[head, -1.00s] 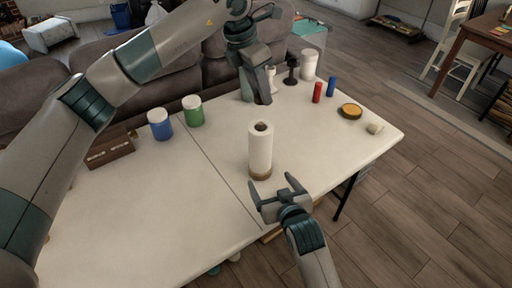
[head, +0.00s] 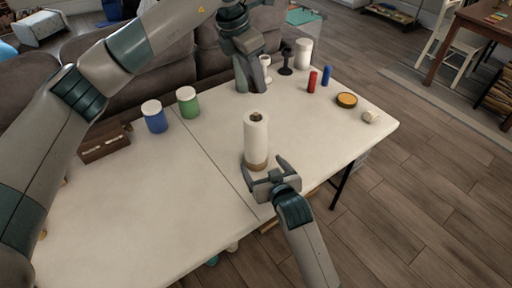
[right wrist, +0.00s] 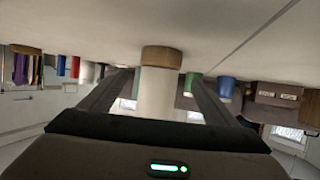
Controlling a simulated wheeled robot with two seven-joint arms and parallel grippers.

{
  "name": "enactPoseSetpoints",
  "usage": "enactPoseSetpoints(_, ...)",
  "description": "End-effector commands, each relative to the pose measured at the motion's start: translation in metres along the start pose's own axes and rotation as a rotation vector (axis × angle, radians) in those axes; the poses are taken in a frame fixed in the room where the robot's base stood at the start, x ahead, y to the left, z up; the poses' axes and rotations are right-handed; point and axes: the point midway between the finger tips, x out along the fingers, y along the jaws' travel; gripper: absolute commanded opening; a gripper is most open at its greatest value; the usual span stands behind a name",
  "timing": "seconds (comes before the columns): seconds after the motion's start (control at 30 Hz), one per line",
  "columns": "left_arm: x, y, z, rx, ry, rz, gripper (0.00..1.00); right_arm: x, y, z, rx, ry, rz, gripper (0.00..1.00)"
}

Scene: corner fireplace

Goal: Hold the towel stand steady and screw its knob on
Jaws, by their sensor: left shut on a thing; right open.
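The towel stand (head: 257,140) stands upright on the white table, a white paper roll on a round wooden base. It also shows, upside down, in the right wrist view (right wrist: 158,90). My right gripper (head: 268,172) is open at the near side of the stand, low by its base. In the wrist view the stand appears between its two fingers, with a gap on each side. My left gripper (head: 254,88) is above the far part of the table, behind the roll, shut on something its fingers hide. I cannot make out a knob; the roll's top shows a dark centre.
Blue (head: 154,117) and green (head: 188,102) jars and a brown box (head: 103,143) stand at left. Red (head: 312,82) and blue (head: 327,75) cylinders, a yellow-topped round tin (head: 346,100) and a small cream piece (head: 371,117) are at right. The near-left tabletop is clear.

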Motion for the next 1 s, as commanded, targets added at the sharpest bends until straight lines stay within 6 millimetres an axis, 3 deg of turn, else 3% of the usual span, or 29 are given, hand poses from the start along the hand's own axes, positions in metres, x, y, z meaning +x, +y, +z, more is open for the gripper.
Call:
enactPoseSetpoints(0.3,0.000,0.000,0.000,0.000,0.000,0.000,0.12,0.052,0.000,-0.001,0.000,0.000,0.000,0.82)
enactPoseSetpoints(0.5,0.000,0.000,0.000,0.000,0.000,0.000,0.12,0.073,0.000,-0.001,0.000,0.000,0.000,0.82)
enactPoseSetpoints(1.0,0.000,0.000,0.000,0.000,0.000,0.000,0.12,0.082,0.000,0.000,0.000,0.001,0.000,0.80)
